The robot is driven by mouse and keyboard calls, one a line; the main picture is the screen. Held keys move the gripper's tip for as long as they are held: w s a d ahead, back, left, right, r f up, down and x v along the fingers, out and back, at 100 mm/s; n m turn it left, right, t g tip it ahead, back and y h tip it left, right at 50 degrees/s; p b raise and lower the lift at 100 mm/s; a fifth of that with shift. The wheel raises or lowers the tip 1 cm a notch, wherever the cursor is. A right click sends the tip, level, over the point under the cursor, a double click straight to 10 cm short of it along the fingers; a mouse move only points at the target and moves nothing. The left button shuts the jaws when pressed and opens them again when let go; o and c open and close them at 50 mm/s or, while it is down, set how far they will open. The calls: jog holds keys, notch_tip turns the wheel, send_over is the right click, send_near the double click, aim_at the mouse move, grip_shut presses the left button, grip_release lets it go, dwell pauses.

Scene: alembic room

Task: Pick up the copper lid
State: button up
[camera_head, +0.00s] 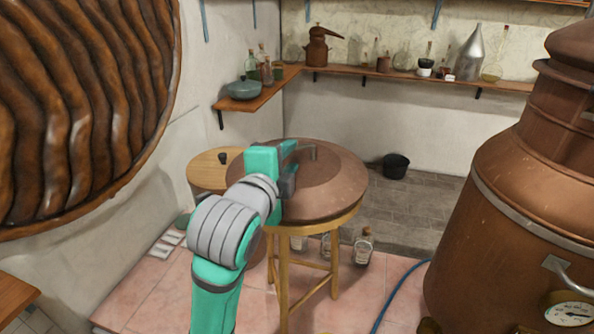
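The copper lid (338,185) is a wide, round, shallow cone. It lies on a round wooden stool (283,262) in the middle of the head view. My gripper (292,168), teal with dark fingers, is over the left part of the lid, just left of the handle. Its fingers look spread apart with nothing clearly between them. I cannot tell whether a finger touches the lid or handle.
A large copper still (520,200) stands at the right. A small round wooden table (207,172) is behind my arm at the left. Glass bottles (363,247) stand on the floor by the stool. A black bucket (395,166) and wall shelves (430,79) with vessels are behind.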

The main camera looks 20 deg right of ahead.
aim_at(296, 149)
jog(key=x, duration=0.5)
jog(key=shift+a, duration=0.15)
grip_shut()
dwell(1.2)
